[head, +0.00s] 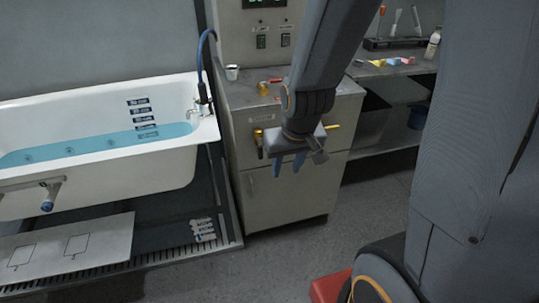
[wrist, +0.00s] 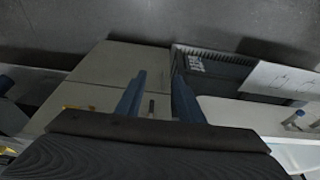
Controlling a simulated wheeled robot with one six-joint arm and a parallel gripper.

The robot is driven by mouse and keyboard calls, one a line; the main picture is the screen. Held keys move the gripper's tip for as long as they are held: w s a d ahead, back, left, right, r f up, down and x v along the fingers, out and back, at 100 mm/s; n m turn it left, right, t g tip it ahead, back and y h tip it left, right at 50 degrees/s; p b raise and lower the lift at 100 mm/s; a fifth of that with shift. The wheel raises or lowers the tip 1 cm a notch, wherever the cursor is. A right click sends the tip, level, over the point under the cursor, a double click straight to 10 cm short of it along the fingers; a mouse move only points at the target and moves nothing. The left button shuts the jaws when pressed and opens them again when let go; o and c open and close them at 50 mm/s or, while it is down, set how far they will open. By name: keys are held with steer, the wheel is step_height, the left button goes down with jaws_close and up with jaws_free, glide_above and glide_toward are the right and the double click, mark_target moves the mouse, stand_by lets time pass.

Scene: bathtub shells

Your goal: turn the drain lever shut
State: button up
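A metal pipe fitting with a blue end (head: 48,196), which looks like the drain lever, sticks out at the front of the white bathtub (head: 150,165) at left. It also shows at the right edge of the wrist view (wrist: 298,117). It is too small to tell how the lever is turned. My gripper (head: 288,165) hangs in front of the grey cabinet, well to the right of the tub and apart from the fitting. In the wrist view its two blue fingers (wrist: 158,70) stand apart with nothing between them.
The tub holds blue water (head: 90,148). The grey cabinet (head: 285,195) has yellow handles and small items on top. A white panel with drawn rectangles (head: 70,250) lies below the tub. A red object (head: 328,288) is on the floor. Floor between is clear.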

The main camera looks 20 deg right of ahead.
steer(key=w+f+t+b, duration=0.65)
steer(key=w+f, duration=0.55)
steer(key=w, duration=0.2)
steer(key=t+b, duration=0.5)
steer(key=b, duration=0.2)
glide_toward(261, 153)
steer(key=w+f, duration=0.2)
steer(key=w, duration=0.1)
steer(key=t+b, duration=0.3)
steer(key=shift+w+f, duration=0.15)
steer(key=shift+w, duration=1.7)
steer(key=shift+w+f, duration=0.2)
steer(key=shift+w, duration=1.65)
steer(key=shift+c, duration=0.4)
jaws_close()
